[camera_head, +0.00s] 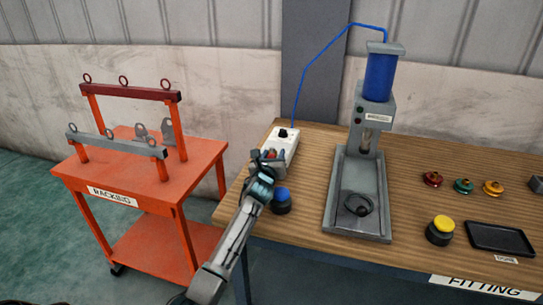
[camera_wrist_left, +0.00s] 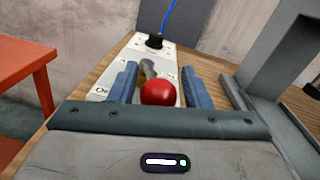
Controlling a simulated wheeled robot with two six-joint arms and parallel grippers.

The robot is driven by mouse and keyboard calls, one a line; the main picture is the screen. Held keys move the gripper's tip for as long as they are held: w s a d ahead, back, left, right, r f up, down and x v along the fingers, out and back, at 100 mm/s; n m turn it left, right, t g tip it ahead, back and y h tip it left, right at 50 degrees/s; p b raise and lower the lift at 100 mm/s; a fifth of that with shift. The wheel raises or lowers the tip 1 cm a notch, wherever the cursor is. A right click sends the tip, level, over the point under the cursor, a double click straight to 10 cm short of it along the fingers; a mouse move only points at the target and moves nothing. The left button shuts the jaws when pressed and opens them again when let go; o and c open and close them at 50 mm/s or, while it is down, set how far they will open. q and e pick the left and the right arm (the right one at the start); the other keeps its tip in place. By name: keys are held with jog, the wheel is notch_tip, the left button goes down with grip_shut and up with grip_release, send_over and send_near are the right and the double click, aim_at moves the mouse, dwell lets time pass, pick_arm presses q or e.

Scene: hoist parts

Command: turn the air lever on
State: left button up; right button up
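The air lever (camera_wrist_left: 157,90) has a red ball knob and a grey stem on a white valve box (camera_head: 285,141). The box stands at the left end of the wooden table, and its white top (camera_wrist_left: 166,56) also shows in the left wrist view, with lettering on both sides of the lever. My left gripper (camera_head: 268,160) is over the front of the box. In the left wrist view its two blue-grey fingers (camera_wrist_left: 159,88) are apart, one on each side of the red knob, with gaps visible. The gripper partly hides the knob in the head view. My right gripper is not in view.
A blue hose (camera_head: 312,70) runs from the box to the press (camera_head: 381,75). A blue-topped button (camera_head: 281,198) stands close beside my left gripper. An orange racking cart (camera_head: 150,183) is at left. Pulleys, a yellow button (camera_head: 442,228) and a black tray (camera_head: 499,238) lie at right.

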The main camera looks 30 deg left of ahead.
pick_arm(q)
jog(key=shift+o, duration=0.2)
jog(key=shift+s+d, duration=0.1)
jog(key=shift+s, duration=0.2)
jog(key=v, duration=0.4)
jog(key=shift+s, duration=0.15)
jog(key=v, duration=0.5)
jog(key=shift+s, duration=0.15)
jog(key=shift+s+d, duration=0.15)
jog(key=shift+s, duration=0.15)
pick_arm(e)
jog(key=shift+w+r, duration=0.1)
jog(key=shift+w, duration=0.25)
